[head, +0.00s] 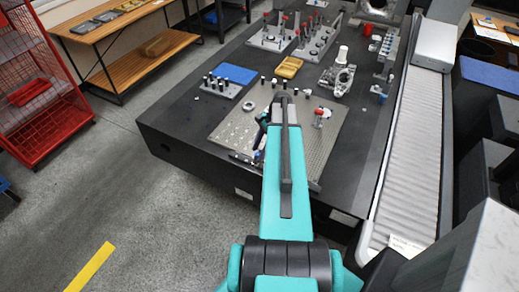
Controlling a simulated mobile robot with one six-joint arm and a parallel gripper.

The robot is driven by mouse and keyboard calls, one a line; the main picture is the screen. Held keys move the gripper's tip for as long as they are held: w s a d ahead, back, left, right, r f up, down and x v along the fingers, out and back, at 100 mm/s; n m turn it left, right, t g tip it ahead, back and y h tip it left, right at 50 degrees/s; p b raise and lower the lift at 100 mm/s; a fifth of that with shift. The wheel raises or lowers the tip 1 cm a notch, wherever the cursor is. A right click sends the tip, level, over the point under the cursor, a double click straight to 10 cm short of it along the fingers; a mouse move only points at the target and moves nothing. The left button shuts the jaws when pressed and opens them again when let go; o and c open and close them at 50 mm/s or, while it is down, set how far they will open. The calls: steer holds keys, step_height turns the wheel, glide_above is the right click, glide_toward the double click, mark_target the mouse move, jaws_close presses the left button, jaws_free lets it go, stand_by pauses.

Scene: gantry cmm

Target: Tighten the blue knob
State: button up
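My teal arm reaches up the middle of the head view over the dark granite table (190,133). My gripper is mostly hidden behind the arm; only dark and teal parts show at its left edge, so its fingers cannot be made out. A small blue part (382,98), which may be the blue knob, sits by the table's right side, near the grey fixture. It is too small to tell how it is seated. A dark blue bit (258,137) also shows close beside my arm, too small to identify.
A perforated plate (318,150) lies under my arm, with a red-topped clamp (321,114) on it. A blue pad (234,74), a yellow tray (288,67) and metal fixtures stand behind. A bellows-covered rail (408,170) runs along the right.

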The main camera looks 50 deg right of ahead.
steer(key=shift+c, duration=0.5)
jaws_close()
steer(key=shift+n, duration=0.4)
steer(key=shift+w+n+g+b, duration=0.25)
steer(key=shift+n+g, duration=0.25)
steer(key=shift+n, duration=0.3)
steer(key=n, duration=0.2)
steer(key=n+g+b, duration=0.1)
steer(key=n, duration=0.1)
steer(key=shift+w+g, duration=0.2)
steer(key=shift+g, duration=0.1)
steer(key=n, duration=0.2)
steer(key=n+g+b, duration=0.1)
steer(key=n, duration=0.1)
steer(key=shift+w+a+n+g, duration=0.1)
steer(key=shift+w+n+g, duration=0.05)
steer(key=shift+n+g, duration=0.2)
steer(key=shift+w+a+n+g+h+b, duration=0.15)
steer(key=shift+n+g+h, duration=0.2)
steer(key=shift+n, duration=0.7)
steer(key=shift+n+g+h+b, duration=0.2)
steer(key=shift+n+h, duration=0.25)
steer(key=shift+n, duration=0.55)
